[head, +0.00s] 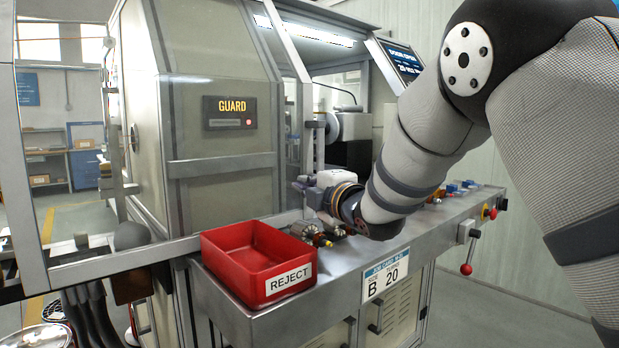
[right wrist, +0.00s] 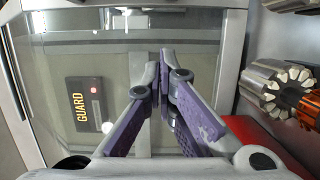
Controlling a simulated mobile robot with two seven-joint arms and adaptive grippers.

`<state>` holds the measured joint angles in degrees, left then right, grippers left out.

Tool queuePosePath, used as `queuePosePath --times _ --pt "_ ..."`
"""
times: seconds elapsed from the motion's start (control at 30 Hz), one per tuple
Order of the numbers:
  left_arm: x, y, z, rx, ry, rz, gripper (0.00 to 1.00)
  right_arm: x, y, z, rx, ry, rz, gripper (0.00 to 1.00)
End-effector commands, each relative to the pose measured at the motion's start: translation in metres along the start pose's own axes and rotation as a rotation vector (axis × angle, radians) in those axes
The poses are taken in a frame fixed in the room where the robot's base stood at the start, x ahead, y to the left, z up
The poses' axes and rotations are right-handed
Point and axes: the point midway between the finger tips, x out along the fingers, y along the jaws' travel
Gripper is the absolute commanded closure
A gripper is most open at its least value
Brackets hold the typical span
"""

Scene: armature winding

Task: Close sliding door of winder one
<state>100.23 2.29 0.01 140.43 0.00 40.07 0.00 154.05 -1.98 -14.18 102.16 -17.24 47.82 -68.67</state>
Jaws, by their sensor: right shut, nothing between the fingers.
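The winder (head: 135,110) stands at left centre with its front sliding door (head: 225,190), a framed see-through panel, over the GUARD sign (head: 228,112). To the right of the door's edge the machine is open and a spool shows inside. An upright grey handle (head: 320,140) stands near that edge. My right gripper (head: 303,187) is low in front of the opening, near the door edge, shut and empty. In the right wrist view its purple fingers (right wrist: 163,60) meet in front of the panel and frame (right wrist: 234,60). Whether they touch the door, I cannot tell. My left gripper is not in view.
A red REJECT bin (head: 225,245) sits on the steel ledge (head: 340,262) below the door. Armatures (head: 305,230) lie beside it, close under my right gripper; one shows large in the wrist view (right wrist: 275,88). A red-knobbed lever (head: 467,268) hangs at the ledge's right end.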

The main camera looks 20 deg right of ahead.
Motion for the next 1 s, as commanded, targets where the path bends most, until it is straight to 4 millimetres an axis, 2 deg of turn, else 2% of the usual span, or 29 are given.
queuePosePath --times 0.2,0.33,0.5,1.0 --pt "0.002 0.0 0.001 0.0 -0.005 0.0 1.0 0.048 -0.003 0.001 0.001 0.0 -0.002 1.0" --pt "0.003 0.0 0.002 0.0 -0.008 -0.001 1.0 0.052 -0.002 0.024 0.004 -0.003 -0.002 1.0" --pt "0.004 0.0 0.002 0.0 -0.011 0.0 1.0 0.055 -0.002 0.037 0.002 -0.001 -0.001 1.0" --pt "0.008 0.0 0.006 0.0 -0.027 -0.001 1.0 0.061 -0.005 0.041 0.0 0.0 -0.005 1.0"
